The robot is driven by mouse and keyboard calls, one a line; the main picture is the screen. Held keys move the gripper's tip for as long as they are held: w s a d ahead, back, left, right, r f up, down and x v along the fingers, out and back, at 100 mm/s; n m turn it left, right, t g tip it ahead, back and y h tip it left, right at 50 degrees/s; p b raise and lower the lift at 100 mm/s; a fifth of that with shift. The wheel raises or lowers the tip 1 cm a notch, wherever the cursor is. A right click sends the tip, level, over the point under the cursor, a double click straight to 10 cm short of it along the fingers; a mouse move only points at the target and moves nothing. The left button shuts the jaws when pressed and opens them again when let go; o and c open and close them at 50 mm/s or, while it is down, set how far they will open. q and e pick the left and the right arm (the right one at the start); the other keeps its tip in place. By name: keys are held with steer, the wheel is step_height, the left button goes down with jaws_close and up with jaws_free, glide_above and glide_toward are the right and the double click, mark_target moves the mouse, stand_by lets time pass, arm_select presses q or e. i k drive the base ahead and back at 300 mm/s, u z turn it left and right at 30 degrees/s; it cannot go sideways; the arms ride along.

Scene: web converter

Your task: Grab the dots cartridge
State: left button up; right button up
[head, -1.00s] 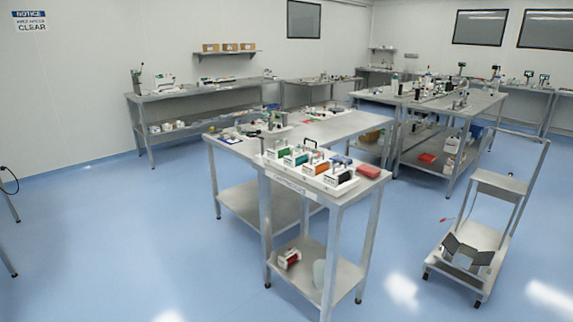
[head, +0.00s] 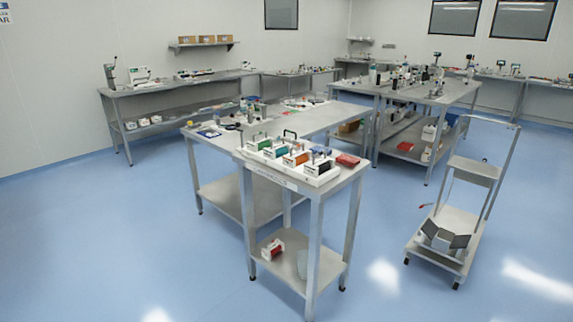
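Several cartridges with handles stand in a row on a white rack on the near end of the steel table (head: 345,180). From left to right I see a green cartridge (head: 259,144), a blue-green one (head: 277,150), an orange one (head: 296,159) and a dark-topped one (head: 319,166). A red and white cartridge (head: 272,248) lies on the table's lower shelf. Which one is the dots cartridge is too small to tell. Neither of my grippers is in view.
A red box (head: 347,160) sits right of the rack. A wheeled cart (head: 440,238) stands to the right. A long bench (head: 160,89) lines the left wall, and another table (head: 430,92) stands behind. The blue floor (head: 110,240) at front left is clear.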

mark_target(257, 145)
steer(key=z, duration=0.35)
steer(key=i, duration=1.35)
steer(key=z, duration=0.3)
